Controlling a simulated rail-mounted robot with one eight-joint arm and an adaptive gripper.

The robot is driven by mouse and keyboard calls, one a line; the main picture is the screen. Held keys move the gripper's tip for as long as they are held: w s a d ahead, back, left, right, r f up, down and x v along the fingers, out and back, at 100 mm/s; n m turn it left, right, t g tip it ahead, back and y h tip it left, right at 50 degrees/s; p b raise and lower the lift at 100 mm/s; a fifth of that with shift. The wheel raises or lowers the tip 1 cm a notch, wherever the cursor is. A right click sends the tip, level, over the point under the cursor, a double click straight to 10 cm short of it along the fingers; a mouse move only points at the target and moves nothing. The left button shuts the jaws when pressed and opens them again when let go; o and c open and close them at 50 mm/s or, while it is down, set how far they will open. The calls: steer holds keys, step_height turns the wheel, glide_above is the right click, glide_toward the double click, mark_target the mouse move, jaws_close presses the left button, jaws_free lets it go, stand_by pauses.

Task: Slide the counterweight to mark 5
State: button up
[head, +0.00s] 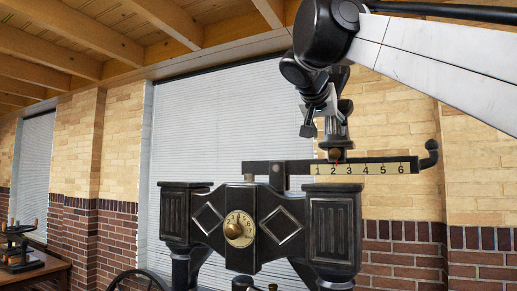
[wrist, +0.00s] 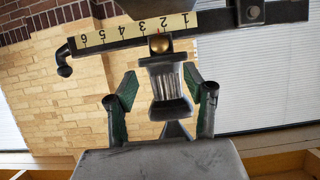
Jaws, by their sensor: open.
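The counterweight (head: 337,135) is a dark, fluted body with a brass knob at its lower end, standing above the number scale (head: 375,168) on the beam. Its small red pointer is close to mark 2. The wrist view shows the counterweight (wrist: 168,82) and the scale (wrist: 110,36) upside down, with mark 5 well to the left of the knob. My gripper (head: 327,120) is open around the counterweight from above. In the wrist view its two fingers (wrist: 163,97) stand on either side of the body, with a visible gap on each side.
The beam ends in an upturned hook with a ball (head: 431,150) beyond mark 6. The dark press (head: 260,225) with a brass dial (head: 239,229) stands below. The scale from 3 to 6 looks clear. A table (head: 30,270) with a small device is at far left.

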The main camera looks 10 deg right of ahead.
mark_target(334, 150)
steer(key=p+x, duration=0.2)
steer(key=x, duration=1.1)
steer(key=shift+w+f, duration=0.1)
steer(key=shift+f, duration=0.1)
jaws_close()
